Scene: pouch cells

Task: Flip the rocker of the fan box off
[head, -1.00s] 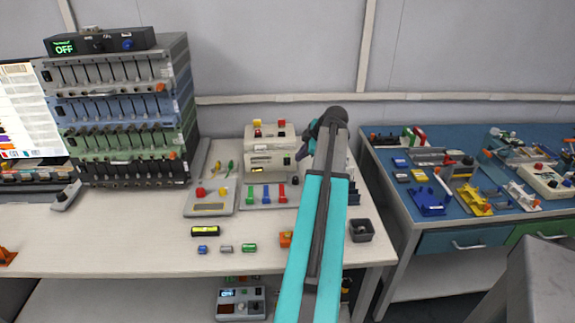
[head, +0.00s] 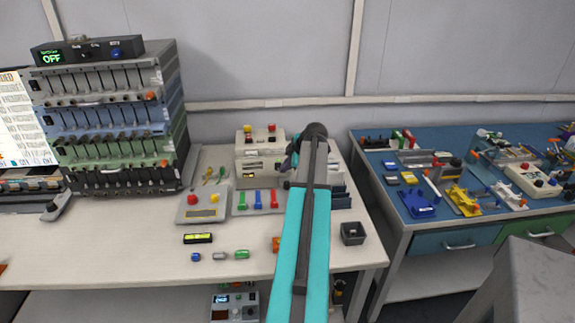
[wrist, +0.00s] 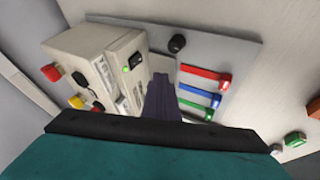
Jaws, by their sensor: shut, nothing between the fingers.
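A cream box (head: 252,163) with red and yellow terminals on top stands at the back of the light bench. It also shows in the wrist view (wrist: 91,48), with a black rocker (wrist: 133,62) and a lit green lamp on its front part. No label that I can read names it as the fan box. My gripper (head: 289,160) is at the right of this box in the head view. In the wrist view my gripper's dark fingers (wrist: 160,78) are shut and empty, their tips right of and below the rocker. I cannot tell whether they touch the box.
A grey plate with red, blue and green levers (head: 258,199) and a black knob (wrist: 177,43) lies before the box. A sloped panel (head: 203,205) is left of it. A rack (head: 115,120) carries a controller reading OFF (head: 87,51). A dark bin (head: 352,233) sits right.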

